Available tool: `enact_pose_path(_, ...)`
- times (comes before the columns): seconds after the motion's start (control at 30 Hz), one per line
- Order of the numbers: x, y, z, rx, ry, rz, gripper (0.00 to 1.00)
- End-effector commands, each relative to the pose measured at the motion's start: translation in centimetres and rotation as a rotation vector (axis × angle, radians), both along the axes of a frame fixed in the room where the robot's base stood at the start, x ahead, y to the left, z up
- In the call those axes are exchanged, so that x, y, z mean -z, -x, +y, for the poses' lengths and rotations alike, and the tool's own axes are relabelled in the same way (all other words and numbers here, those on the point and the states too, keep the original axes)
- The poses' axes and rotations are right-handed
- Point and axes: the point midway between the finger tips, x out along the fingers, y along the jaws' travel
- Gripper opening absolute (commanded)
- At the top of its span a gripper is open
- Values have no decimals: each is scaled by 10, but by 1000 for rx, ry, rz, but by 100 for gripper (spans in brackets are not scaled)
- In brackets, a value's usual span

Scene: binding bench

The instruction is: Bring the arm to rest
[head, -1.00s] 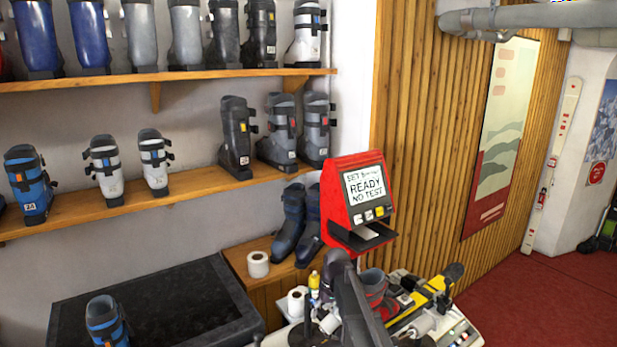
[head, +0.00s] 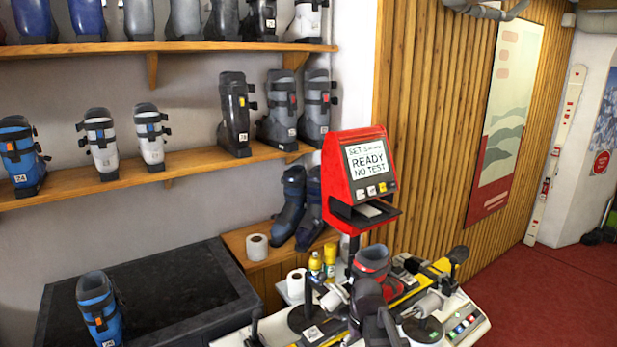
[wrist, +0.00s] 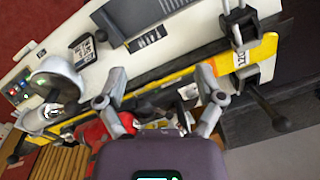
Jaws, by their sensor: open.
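My gripper (wrist: 161,88) is open in the wrist view, its two fingers apart with nothing held between them. In the head view, part of my dark arm (head: 368,300) shows at the lower middle, in front of the bench. My fingertips cannot be made out clearly there. A red and grey boot (head: 372,262) stands on the bench just behind my arm.
A red display unit (head: 352,180) reading "READY NO TEST" rises behind the bench. A blue boot (head: 98,308) stands on a black-topped counter (head: 190,285) at left. Boot shelves (head: 80,182) line the wall. Red floor (head: 560,290) at right is clear.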

Motion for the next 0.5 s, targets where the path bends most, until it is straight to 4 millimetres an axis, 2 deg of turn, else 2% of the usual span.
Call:
enact_pose_path(0.03, 19, 18, -7, 20, 10, -2, 87)
enact_pose_path(0.2, 48, 52, -25, 86, 40, -9, 87)
enact_pose_path(0.33, 63, 72, -34, 125, 58, -13, 87)
enact_pose_path(0.5, 71, 84, -40, 152, 72, -17, 87)
